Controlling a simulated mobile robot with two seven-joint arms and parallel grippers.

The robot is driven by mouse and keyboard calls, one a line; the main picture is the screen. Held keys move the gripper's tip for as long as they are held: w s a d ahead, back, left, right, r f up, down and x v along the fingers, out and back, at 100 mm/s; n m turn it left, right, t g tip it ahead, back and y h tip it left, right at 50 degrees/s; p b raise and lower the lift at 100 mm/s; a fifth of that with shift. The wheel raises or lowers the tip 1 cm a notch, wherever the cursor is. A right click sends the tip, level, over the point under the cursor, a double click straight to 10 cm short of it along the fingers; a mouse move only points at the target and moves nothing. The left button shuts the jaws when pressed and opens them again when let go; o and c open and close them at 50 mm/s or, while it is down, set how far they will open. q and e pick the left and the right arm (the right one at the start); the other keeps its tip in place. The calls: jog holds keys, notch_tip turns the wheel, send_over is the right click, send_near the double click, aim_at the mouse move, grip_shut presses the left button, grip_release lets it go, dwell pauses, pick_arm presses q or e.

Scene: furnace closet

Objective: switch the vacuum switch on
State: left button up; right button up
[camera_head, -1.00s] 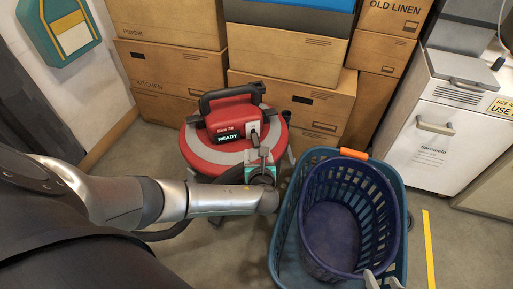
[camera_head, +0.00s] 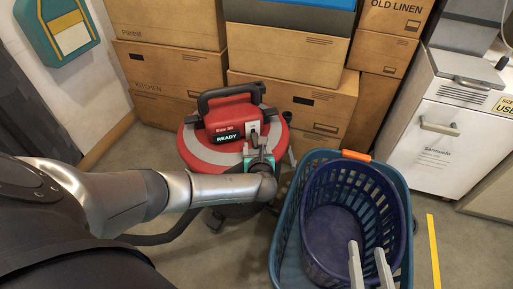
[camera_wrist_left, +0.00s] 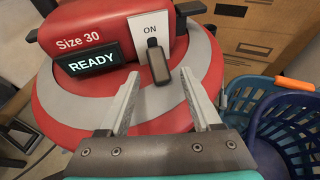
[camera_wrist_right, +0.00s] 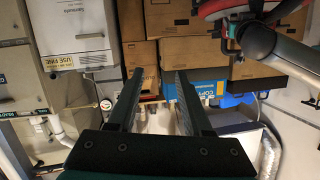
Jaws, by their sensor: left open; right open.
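The red vacuum (camera_head: 190,145) stands on the floor, with a black handle and a lit READY display. In the left wrist view, its vacuum switch (camera_wrist_left: 158,64) is a dark lever on a white plate marked ON. The lever lies just below the ON lettering; I cannot tell which way it is set. My left gripper (camera_wrist_left: 160,76) is open, its fingers on either side of the lever in that view, with no clear contact. In the head view, the left gripper (camera_head: 260,146) partly hides the switch. My right gripper (camera_head: 367,247) is open and empty over the baskets.
A teal basket (camera_head: 282,240) holding a dark blue basket (camera_head: 310,215) stands right of the vacuum. Cardboard boxes (camera_head: 295,100) are stacked behind it. A white cabinet (camera_head: 430,150) is at the right. Bare floor shows by the yellow stripe (camera_head: 433,250).

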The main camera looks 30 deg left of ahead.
pick_arm(q)
jog(key=shift+w+a+f+b, duration=0.2)
jog(key=shift+w+a+b, duration=0.15)
jog(key=shift+w, duration=0.1)
pick_arm(e)
jog(key=shift+s+a+r+t+y, duration=0.3)
jog(key=shift+a+r+t, duration=0.15)
jog(key=shift+t, duration=0.25)
jog(key=shift+r, duration=0.1)
pick_arm(q)
jog(key=shift+c, duration=0.2)
grip_shut()
